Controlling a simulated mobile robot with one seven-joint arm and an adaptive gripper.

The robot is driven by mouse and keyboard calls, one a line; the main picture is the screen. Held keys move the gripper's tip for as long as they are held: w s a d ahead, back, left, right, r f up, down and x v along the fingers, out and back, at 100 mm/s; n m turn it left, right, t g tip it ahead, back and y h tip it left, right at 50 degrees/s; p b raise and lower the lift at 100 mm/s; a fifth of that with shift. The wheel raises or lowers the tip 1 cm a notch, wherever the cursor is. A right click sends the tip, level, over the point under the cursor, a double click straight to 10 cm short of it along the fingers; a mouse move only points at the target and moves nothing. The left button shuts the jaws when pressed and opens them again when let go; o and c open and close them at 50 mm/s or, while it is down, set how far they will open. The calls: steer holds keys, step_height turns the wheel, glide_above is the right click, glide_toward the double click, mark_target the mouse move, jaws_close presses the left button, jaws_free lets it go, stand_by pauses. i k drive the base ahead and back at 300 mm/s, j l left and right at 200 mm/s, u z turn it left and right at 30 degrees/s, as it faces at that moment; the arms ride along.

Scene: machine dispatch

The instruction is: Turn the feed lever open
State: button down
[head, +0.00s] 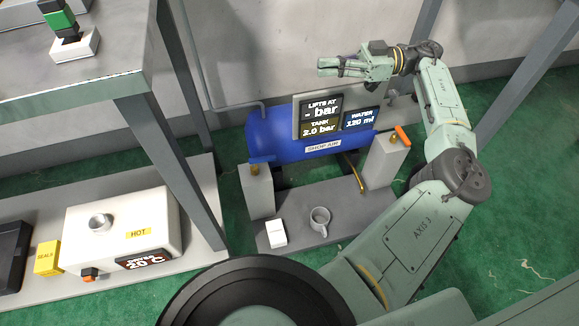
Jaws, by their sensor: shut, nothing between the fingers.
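An orange lever (402,135) sits on a brass fitting at the top of the right grey post, beside the blue tank (265,140) marked SHOP AIR. No label naming it the feed lever is legible. My gripper (321,68) is shut and empty, up near the back wall above the tank's display panel. Its fingers point left. It is apart from the lever, which lies lower and to the right in the picture. My arm runs down the right side of the lever.
The display (319,112) reads tank 2.0 bar and water 120 ml. A cup (319,220) and a white block (277,233) sit on the grey base. A left post (257,190) has a brass fitting. A white HOT box (120,225) and grey bench frame (165,140) stand left.

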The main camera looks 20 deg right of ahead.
mark_target(269, 158)
steer(key=l, duration=0.7)
steer(key=k+l, duration=0.15)
steer(key=l, duration=0.6)
